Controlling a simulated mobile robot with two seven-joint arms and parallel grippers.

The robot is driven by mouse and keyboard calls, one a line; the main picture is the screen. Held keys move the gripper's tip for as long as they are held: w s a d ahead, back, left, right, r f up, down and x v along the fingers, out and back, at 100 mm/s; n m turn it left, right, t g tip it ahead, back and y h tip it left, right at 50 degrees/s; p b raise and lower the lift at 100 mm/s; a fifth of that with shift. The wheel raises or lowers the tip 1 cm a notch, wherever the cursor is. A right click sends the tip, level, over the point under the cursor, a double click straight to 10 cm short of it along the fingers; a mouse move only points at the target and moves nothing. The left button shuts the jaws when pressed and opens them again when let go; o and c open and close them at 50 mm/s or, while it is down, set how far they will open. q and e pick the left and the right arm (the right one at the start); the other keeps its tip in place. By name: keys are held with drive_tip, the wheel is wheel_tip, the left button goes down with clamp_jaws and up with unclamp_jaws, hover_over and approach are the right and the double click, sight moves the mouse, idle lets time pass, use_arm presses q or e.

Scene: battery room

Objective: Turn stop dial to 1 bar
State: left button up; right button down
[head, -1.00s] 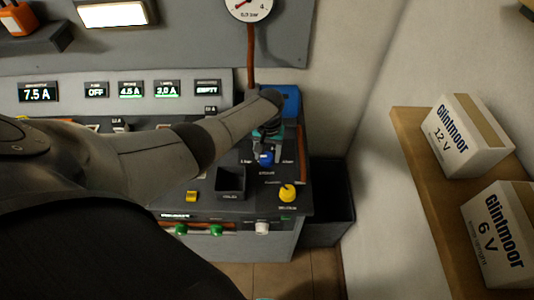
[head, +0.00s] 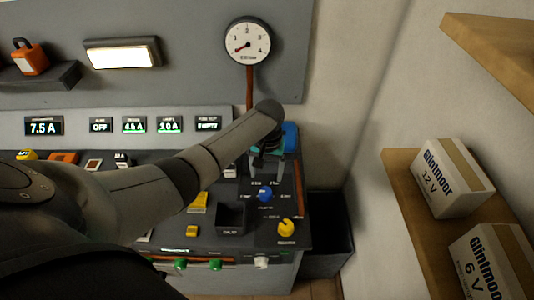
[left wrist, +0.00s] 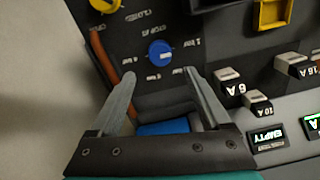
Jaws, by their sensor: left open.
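The blue dial (head: 265,194) is on the dark bench panel, with small labels around it that I cannot read surely. It also shows in the left wrist view (left wrist: 160,52), with a light pointer mark on its face. My left gripper (head: 267,172) is open and empty, just behind the dial in the head view. In the left wrist view the two fingers (left wrist: 160,74) are spread, with the dial beyond and between their tips, apart from both. A round pressure gauge (head: 248,43) hangs above, its red needle toward the lower left. My right gripper is not in view.
A yellow knob (head: 286,228) and a dark open bin (head: 231,217) are close to the dial. A blue block (head: 291,136) is behind the gripper. An orange pipe rises to the gauge. Boxes (head: 452,178) stand on a wooden shelf at the right.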

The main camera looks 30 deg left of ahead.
use_arm(q)
wheel_tip(320, 180, up, 6)
drive_tip(key=shift+r+p, duration=0.15)
drive_tip(key=shift+p, duration=0.15)
drive_tip(key=shift+d, duration=0.1)
idle(0.3)
drive_tip(key=s+d+f+m+t+h, duration=0.1)
drive_tip(key=s+d+f+m, duration=0.15)
drive_tip(key=s+d, duration=0.5)
drive_tip(key=s+d+f+m+t, duration=0.1)
drive_tip(key=s+d+m+t, duration=0.2)
drive_tip(key=s, duration=0.7)
drive_tip(key=s+r, duration=0.5)
drive_tip(key=s, duration=0.1)
wheel_tip(320, 180, down, 33)
drive_tip(key=s+g+b, duration=0.2)
drive_tip(key=s+b, duration=0.1)
drive_tip(key=b, duration=0.7)
drive_tip(key=s+a+f+b, duration=0.1)
drive_tip(key=s+f+b, duration=0.3)
drive_tip(key=s+f, duration=0.3)
drive_tip(key=s+a+f+m+b, duration=0.1)
drive_tip(key=s+f+b, duration=0.4)
drive_tip(key=f, duration=1)
drive_tip(key=s, duration=0.3)
drive_tip(key=shift+a+f+g+y, duration=0.2)
drive_tip(key=shift+a+g+y, duration=0.1)
drive_tip(key=shift+g, duration=0.1)
